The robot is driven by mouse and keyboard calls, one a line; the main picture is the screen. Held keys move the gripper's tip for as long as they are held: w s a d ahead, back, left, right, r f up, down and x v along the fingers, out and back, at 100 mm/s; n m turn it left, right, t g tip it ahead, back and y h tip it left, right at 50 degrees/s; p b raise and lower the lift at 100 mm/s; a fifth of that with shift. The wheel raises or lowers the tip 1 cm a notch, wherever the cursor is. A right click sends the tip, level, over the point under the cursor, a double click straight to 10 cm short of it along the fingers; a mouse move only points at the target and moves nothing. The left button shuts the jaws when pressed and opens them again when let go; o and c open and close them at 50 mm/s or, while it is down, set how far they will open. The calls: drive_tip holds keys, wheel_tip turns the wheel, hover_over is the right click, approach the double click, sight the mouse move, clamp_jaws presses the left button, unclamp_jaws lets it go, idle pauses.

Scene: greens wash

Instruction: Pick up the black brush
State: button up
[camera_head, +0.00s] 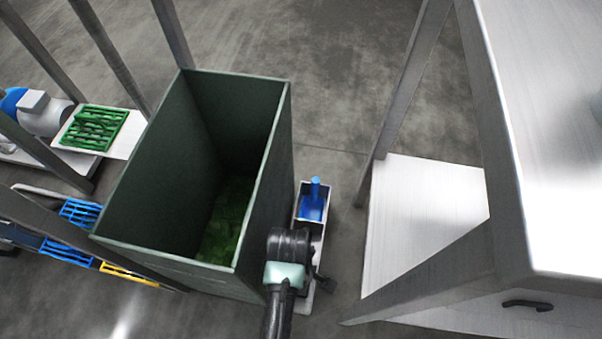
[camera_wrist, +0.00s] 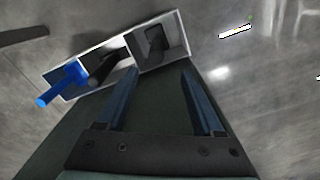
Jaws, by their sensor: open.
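The tall dark green bin (camera_head: 150,175) with leafy greens (camera_head: 228,215) inside stands close to the caddy. A pale machine (camera_head: 552,130) with slanted legs stands at the right. Grey floor lies open between them.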

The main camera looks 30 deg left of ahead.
drive_tip(key=shift+w+a+f+b, duration=0.15)
drive_tip(key=shift+f+b, duration=0.2)
drive_tip(key=shift+f, duration=0.3)
drive_tip(key=shift+w+d+f+b, duration=0.15)
drive_tip(key=shift+f+b, duration=0.15)
drive_tip(key=shift+f, duration=0.3)
drive_tip(key=f+b, duration=0.3)
drive_tip(key=f, duration=0.1)
drive_tip(key=f+b, duration=0.7)
drive_tip(key=f, duration=0.1)
drive_tip(key=shift+d, duration=0.35)
clamp_jaws()
